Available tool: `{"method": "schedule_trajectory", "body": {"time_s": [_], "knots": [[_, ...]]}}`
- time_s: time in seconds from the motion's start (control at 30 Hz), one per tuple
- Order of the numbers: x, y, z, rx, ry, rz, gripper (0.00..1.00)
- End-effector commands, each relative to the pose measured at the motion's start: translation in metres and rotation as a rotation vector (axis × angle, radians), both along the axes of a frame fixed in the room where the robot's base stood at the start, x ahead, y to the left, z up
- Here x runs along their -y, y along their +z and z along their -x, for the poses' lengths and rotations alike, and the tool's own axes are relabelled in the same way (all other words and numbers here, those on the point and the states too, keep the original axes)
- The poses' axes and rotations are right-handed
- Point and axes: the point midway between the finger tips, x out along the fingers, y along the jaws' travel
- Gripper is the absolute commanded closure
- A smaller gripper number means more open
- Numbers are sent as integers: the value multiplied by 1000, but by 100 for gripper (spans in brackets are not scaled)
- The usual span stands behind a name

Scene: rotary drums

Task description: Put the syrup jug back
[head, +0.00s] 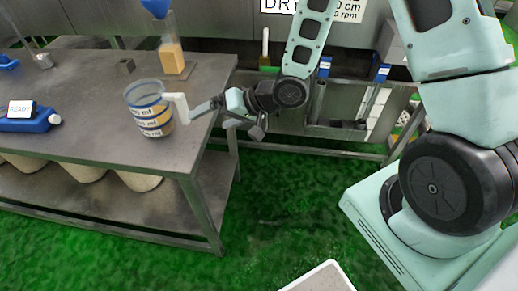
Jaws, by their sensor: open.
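The syrup jug (150,112) stands upright near the right edge of the grey metal table. It is a clear jug with blue and yellow bands marked in ml, and its white handle (179,105) points right towards my arm. My gripper (207,106) is open at the right of the jug, level with the handle. A grey finger reaches close to the handle. I cannot tell whether it touches it or whether the handle lies between the fingers.
The table (75,105) also holds a beaker of orange liquid (173,58) behind the jug, a small dark block (127,66) and a blue scale (28,118) reading READY at left. Pale sacks (80,172) lie on the lower shelf. Green floor (265,200) is open at front right.

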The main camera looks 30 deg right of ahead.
Motion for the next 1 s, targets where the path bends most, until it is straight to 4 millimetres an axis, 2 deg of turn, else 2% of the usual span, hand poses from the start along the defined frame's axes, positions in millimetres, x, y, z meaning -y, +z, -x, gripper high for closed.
{"method": "schedule_trajectory", "body": {"time_s": [0.03, 0.17, 0.3, 0.5, 0.63, 0.7, 0.8, 1.0], "knots": [[-7, 10, 5, 23, 40, 129, 0], [-11, 29, 32, 25, 134, 434, 0], [-12, 58, 83, -20, 264, 690, 0], [-10, 97, 179, -136, 490, 892, 0], [-8, 113, 225, -196, 610, 932, 0], [-7, 118, 240, -216, 651, 941, 0], [-6, 121, 250, -231, 678, 944, 0], [-5, 121, 251, -234, 680, 944, 0]]}}
